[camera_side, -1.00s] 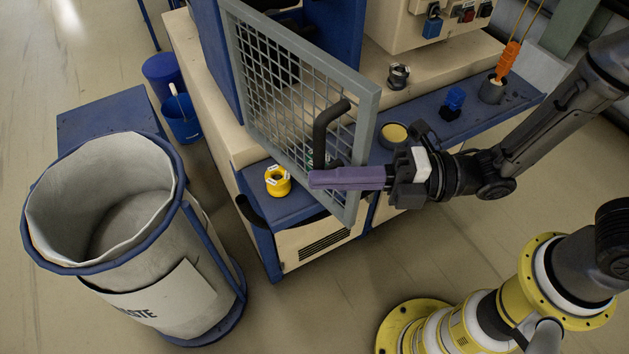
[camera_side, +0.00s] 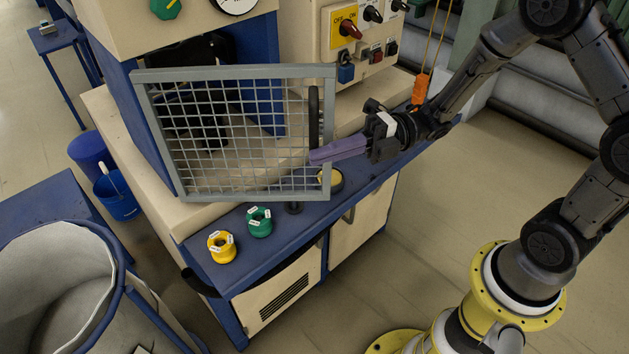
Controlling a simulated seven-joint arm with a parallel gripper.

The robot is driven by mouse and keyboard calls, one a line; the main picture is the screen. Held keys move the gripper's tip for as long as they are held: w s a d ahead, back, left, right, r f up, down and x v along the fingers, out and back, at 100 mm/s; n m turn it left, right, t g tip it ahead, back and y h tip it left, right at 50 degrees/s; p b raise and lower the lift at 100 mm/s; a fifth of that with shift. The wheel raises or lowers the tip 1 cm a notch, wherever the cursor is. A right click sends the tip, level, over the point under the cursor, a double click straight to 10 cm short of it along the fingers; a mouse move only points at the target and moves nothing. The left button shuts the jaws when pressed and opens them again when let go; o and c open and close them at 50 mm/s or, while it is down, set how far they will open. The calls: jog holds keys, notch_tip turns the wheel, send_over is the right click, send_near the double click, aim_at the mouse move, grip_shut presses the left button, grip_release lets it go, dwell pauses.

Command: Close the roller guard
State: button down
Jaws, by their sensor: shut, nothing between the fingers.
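The roller guard (camera_side: 327,91) is a grey framed wire-mesh panel. It stands across the front of the dark roller opening, with its left side against the blue machine column. I cannot tell how large a gap lies behind its right edge. A black upright handle (camera_side: 314,112) is on the guard near its right edge. My gripper (camera_side: 314,157) is shut and empty. Its long purple fingers reach in from the right, and their tips overlap the guard's right frame bar just below the handle. I cannot tell whether they touch it.
A large lined bin (camera_side: 118,290) is at lower left.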

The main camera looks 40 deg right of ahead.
jog(key=w+d, duration=0.5)
jog(key=w, duration=0.3)
jog(key=w+d, duration=0.5)
jog(key=w, duration=0.3)
jog(key=shift+w+d, duration=0.25)
jog(key=shift+d, duration=0.1)
